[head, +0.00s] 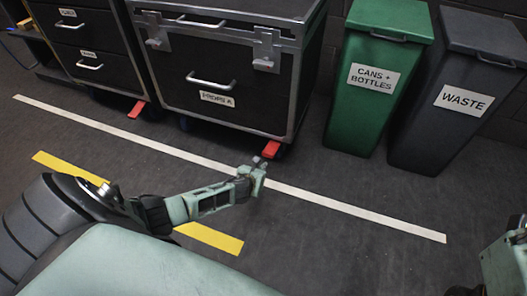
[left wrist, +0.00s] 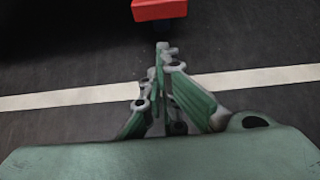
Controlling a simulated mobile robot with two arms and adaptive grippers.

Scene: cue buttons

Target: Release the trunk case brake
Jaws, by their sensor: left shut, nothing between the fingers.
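The trunk case (head: 225,108) is a large black case with metal edges, two latches, a front handle and a white label. A red brake pedal (head: 271,149) sticks out at the floor under its front right corner. The same red pedal shows at the top of the left wrist view (left wrist: 159,9). My left gripper (head: 260,161) is shut and empty, just in front of the pedal, low near the floor. In the left wrist view its closed fingertips (left wrist: 163,47) point toward the pedal, with a small gap seen between them.
A black drawer case (head: 85,50) stands to the left, with another red pedal (head: 136,109) at its base. A green bin (head: 370,105) and a grey waste bin (head: 452,110) stand to the right. A white floor line (head: 350,209) crosses open floor. Part of my right arm shows at the right edge.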

